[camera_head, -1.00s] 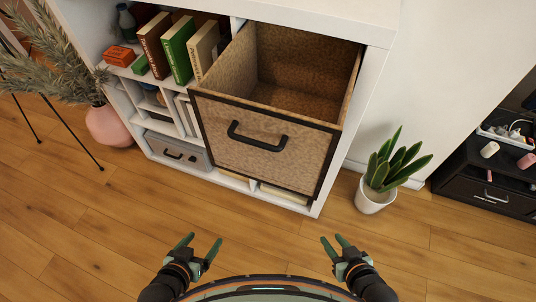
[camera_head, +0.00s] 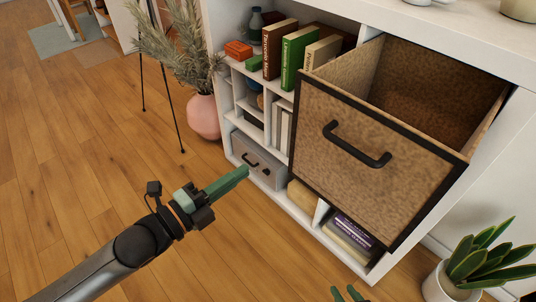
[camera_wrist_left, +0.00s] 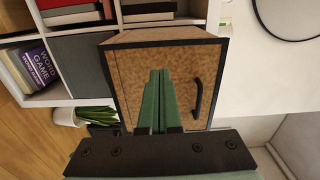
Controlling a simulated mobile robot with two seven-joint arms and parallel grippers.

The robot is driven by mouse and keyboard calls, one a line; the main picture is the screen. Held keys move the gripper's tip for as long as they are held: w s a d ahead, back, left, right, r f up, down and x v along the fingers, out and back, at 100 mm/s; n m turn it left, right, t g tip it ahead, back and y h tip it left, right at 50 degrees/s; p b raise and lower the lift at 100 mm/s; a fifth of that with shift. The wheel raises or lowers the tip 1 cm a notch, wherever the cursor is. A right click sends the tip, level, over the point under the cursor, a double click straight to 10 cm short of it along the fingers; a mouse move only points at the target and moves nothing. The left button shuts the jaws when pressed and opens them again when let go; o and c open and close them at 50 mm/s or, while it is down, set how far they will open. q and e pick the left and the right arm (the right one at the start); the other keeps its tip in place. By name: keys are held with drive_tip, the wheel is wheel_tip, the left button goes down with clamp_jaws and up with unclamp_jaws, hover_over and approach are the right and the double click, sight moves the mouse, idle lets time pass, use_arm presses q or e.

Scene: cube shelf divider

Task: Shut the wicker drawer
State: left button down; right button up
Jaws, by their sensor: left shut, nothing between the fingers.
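The wicker drawer (camera_head: 365,175) has a tan woven front with a dark frame and a black handle (camera_head: 356,146). It is pulled well out of the white cube shelf (camera_head: 480,215), and its empty inside shows from above. My left gripper (camera_head: 243,172) has its green fingers shut with nothing between them, in front of the shelf and left of the drawer front. In the left wrist view, the shut fingers (camera_wrist_left: 159,72) point toward the drawer front (camera_wrist_left: 136,82), with the handle to their right.
Books (camera_head: 290,55) stand in the upper compartment. A grey drawer (camera_head: 255,160) sits low on the left. A pink vase (camera_head: 203,117) stands left of the shelf, a potted plant (camera_head: 438,287) at the lower right.

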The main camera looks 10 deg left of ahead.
use_arm(q)
approach(297, 134)
drive_tip(key=shift+m, duration=0.3)
drive_tip(key=x, duration=0.7)
drive_tip(key=shift+a, duration=0.1)
use_arm(e)
drive_tip(key=shift+s+f, duration=0.2)
drive_tip(key=shift+f, duration=0.15)
